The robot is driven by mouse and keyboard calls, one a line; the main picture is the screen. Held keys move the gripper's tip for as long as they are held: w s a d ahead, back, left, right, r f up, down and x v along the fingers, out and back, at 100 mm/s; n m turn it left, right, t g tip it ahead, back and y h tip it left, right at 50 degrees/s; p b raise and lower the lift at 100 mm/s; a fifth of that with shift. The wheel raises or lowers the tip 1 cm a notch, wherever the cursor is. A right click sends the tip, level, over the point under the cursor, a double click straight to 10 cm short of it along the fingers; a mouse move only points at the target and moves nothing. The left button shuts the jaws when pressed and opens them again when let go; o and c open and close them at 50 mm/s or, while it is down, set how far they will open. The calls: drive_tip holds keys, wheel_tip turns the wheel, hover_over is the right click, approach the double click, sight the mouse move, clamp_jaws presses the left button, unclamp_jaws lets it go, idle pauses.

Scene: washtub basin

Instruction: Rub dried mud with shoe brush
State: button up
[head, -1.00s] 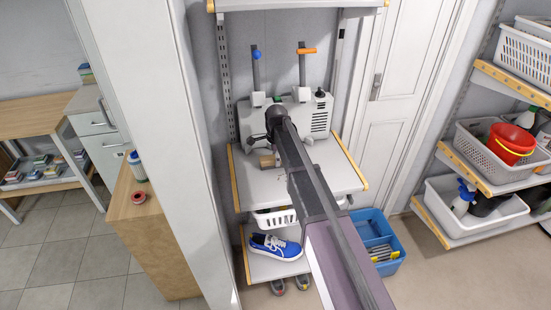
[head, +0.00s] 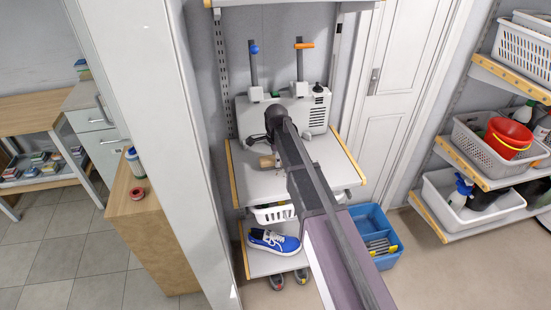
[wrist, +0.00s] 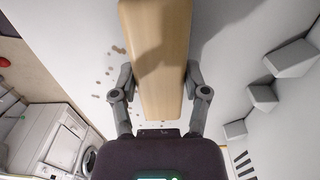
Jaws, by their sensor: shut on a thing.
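My gripper (wrist: 160,85) is shut on the shoe brush, a long block with a pale wooden back (wrist: 155,45), with one finger on each side. In the head view the brush (head: 268,162) shows as a small tan piece over the grey shelf top, at the end of my arm. Small brown specks of dried mud (wrist: 110,72) lie scattered on the pale surface to the left of the brush in the wrist view. The bristles are hidden, so I cannot tell whether they touch the surface.
A grey machine (head: 308,112) with two upright levers stands at the back of the shelf. Below are a white basket (head: 272,214), a blue shoe (head: 268,240) and a blue bin (head: 375,225). A tall white panel (head: 165,130) closes the left side.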

sight(283, 185)
drive_tip(key=shift+s, duration=0.15)
drive_tip(key=shift+s+d+f, duration=0.1)
drive_tip(key=shift+s+d, duration=0.15)
drive_tip(key=shift+s, duration=0.45)
drive_tip(key=shift+s+d+f, duration=0.1)
drive_tip(key=shift+s+d, duration=0.1)
drive_tip(key=shift+s, duration=0.5)
drive_tip(key=shift+s, duration=0.15)
drive_tip(key=shift+s+d+r, duration=0.1)
drive_tip(key=shift+s+d, duration=0.15)
drive_tip(key=shift+s, duration=0.45)
drive_tip(key=shift+s+d+r, duration=0.1)
drive_tip(key=shift+s+d, duration=0.1)
drive_tip(key=shift+s, duration=0.45)
drive_tip(key=shift+f, duration=0.1)
drive_tip(key=shift+s+d+f, duration=0.1)
drive_tip(key=shift+s+d, duration=0.15)
drive_tip(key=shift+s, duration=0.55)
drive_tip(key=shift+s+d, duration=0.2)
drive_tip(key=shift+s, duration=0.6)
drive_tip(key=shift+d, duration=0.1)
drive_tip(key=shift+w+d, duration=0.3)
drive_tip(key=shift+d, duration=0.35)
